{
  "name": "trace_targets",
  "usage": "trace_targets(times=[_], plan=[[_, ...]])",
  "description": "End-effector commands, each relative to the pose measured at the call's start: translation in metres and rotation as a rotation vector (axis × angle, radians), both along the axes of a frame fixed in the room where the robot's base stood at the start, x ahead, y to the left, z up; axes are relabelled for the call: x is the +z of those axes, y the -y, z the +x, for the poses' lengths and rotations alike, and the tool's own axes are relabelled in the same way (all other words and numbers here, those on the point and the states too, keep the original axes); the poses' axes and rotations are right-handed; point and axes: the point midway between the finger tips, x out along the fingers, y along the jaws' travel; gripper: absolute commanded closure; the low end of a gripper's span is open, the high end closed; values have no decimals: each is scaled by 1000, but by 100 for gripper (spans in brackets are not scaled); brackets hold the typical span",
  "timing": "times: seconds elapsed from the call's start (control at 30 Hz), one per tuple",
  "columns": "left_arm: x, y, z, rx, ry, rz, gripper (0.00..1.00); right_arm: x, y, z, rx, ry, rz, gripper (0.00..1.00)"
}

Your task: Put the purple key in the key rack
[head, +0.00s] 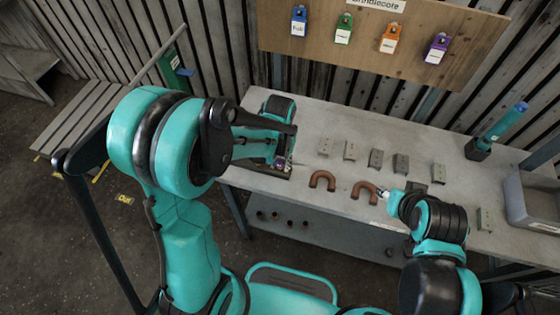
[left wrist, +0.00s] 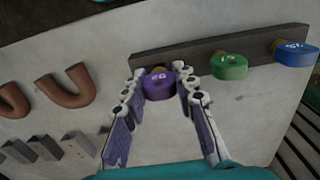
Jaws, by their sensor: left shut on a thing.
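The purple key (left wrist: 159,84) has a round purple head and sits between the fingertips of my left gripper (left wrist: 158,86), which is shut on it. It also shows as a small purple spot in the head view (head: 280,162). The key rack (left wrist: 185,52) is a long dark bar in the left wrist view. The purple key is at the bar's left end; I cannot tell how deep its shaft sits. A green key (left wrist: 229,66) and a blue key (left wrist: 296,53) stand along the bar to its right. My right gripper (head: 384,193) is near the table's front edge, its fingers unclear.
Two brown U-shaped pipes (head: 364,191) and several grey metal brackets (head: 376,158) lie on the table (head: 310,130). Coloured padlocks hang on a wooden board (head: 470,30) behind. A grey bin (head: 530,200) and a teal tool (head: 500,130) stand at the right.

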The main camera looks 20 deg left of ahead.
Motion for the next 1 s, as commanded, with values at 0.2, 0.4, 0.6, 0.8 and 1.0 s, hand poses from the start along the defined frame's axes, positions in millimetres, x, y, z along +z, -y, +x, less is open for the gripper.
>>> trace_targets(times=[0.2,0.4,0.6,0.8,1.0], plan=[[-8,0,0,0,0,0,97,-9,0,0,0,0,0,60],[-8,0,0,0,-1,0,97,-9,0,0,0,0,0,60],[-8,0,-1,0,-1,-1,97,-9,0,0,0,0,0,60],[-11,0,-1,0,-2,-1,97,-11,0,0,0,0,0,60],[-14,0,-2,0,-3,-2,96,-14,0,0,0,0,0,60]])
